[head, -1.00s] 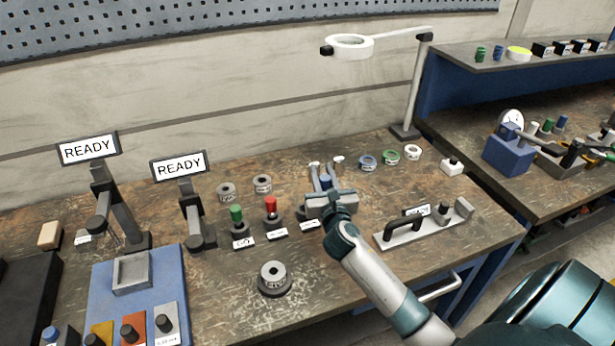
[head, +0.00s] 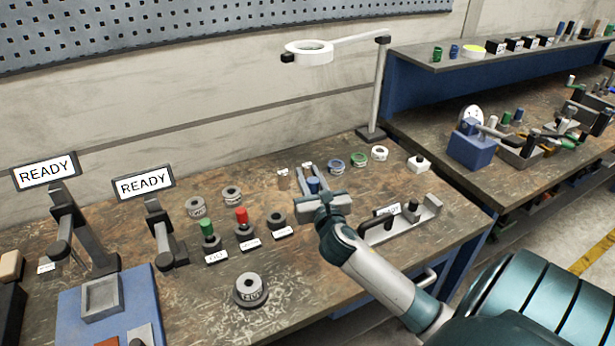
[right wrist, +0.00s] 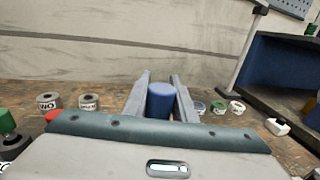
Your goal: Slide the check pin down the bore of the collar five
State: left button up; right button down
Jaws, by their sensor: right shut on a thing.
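My right gripper (head: 311,178) is shut on a blue-topped pin (head: 313,186), with a finger on each side of it, above the table. The blue top also shows between the fingers in the right wrist view (right wrist: 160,101); the pin's lower part is hidden. A grey collar (head: 249,284) with a white label stands on a dark round base at the table's front. Its lettering is too small to read surely. The gripper is behind and to the right of this collar, well apart from it. My left gripper is not in view.
A dark holder (head: 277,219) with no pin stands beside the red-topped pin (head: 241,216) and green-topped pin (head: 207,228). Loose grey collars (head: 196,207) lie behind. A handled fixture (head: 400,222) is right of the gripper. Table around the front collar is clear.

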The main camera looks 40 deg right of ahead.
jog(key=shift+a, duration=0.1)
jog(key=s+a+n+y, duration=0.1)
jog(key=s+a+y, duration=0.1)
jog(key=s+a, duration=0.3)
jog(key=s+a+n+t+y+b, duration=0.1)
jog(key=s+a+n+y, duration=0.1)
jog(key=a, duration=1.1)
jog(key=s+a+n+y, duration=0.2)
jog(key=s+a+y, duration=0.1)
jog(key=s+a, duration=0.4)
jog(key=shift+s+a+t+y, duration=0.3)
jog(key=shift+s+a, duration=0.05)
jog(key=shift+a, duration=0.75)
jog(key=shift+d, duration=0.15)
